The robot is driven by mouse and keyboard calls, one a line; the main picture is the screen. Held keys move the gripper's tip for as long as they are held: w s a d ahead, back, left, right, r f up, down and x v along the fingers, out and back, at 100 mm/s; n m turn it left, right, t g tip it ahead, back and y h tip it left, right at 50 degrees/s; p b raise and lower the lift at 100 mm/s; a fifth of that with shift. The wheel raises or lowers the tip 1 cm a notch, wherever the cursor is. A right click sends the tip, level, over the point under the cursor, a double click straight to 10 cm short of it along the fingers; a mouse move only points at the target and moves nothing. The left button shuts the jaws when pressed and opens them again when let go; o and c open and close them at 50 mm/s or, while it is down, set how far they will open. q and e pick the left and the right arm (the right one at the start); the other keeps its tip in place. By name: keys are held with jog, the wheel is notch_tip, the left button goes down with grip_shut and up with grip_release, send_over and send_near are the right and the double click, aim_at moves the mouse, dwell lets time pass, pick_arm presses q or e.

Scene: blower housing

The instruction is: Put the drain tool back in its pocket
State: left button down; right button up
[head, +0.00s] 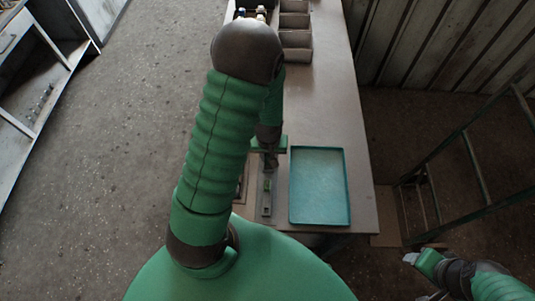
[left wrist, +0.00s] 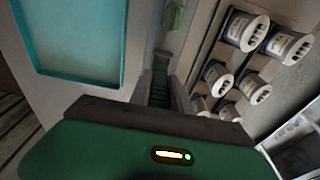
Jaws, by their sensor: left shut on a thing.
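My left gripper (head: 268,150) is low over the table, partly hidden by my own arm. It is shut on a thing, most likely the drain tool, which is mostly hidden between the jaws. In the left wrist view the jaws (left wrist: 158,88) point down at a narrow grey holder (left wrist: 170,40) with a green piece (left wrist: 174,17) near its far end. The grey holder also shows in the head view (head: 266,197), just below the gripper. I cannot tell whether the held thing touches a pocket. My right gripper (head: 412,259) is at the lower right, off the table, apparently empty.
A shallow teal tray (head: 348,190) lies right of the grey holder; it also shows in the left wrist view (left wrist: 122,50). Several white spools (left wrist: 245,32) stand in a rack beside the holder. Grey bins (head: 296,40) stand at the table's far end. A green metal frame (head: 480,165) stands at right.

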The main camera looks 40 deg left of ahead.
pick_arm(q)
jog(key=shift+w+f, duration=0.45)
jog(key=shift+w, duration=0.1)
jog(key=shift+s+a+r, duration=0.15)
jog(key=shift+s+r, duration=0.1)
jog(key=shift+s, duration=0.5)
jog(key=shift+w+d+f, duration=0.3)
jog(key=shift+w+f, duration=0.05)
jog(key=shift+w, duration=0.15)
pick_arm(e)
jog(key=shift+w+f, duration=0.25)
jog(key=shift+f, duration=0.1)
pick_arm(q)
jog(key=shift+s+r, duration=0.1)
jog(key=shift+s, duration=0.15)
pick_arm(e)
jog(key=shift+s+a, duration=0.1)
jog(key=shift+s, duration=0.15)
pick_arm(q)
jog(key=shift+a+f, duration=0.15)
jog(key=shift+f, duration=0.05)
pick_arm(e)
jog(key=shift+w, duration=0.15)
pick_arm(q)
jog(key=shift+s, duration=0.15)
jog(key=shift+f+b, duration=1.1)
jog(key=shift+f, duration=0.1)
pick_arm(e)
jog(key=shift+s+x, duration=0.2)
jog(key=shift+x, duration=0.75)
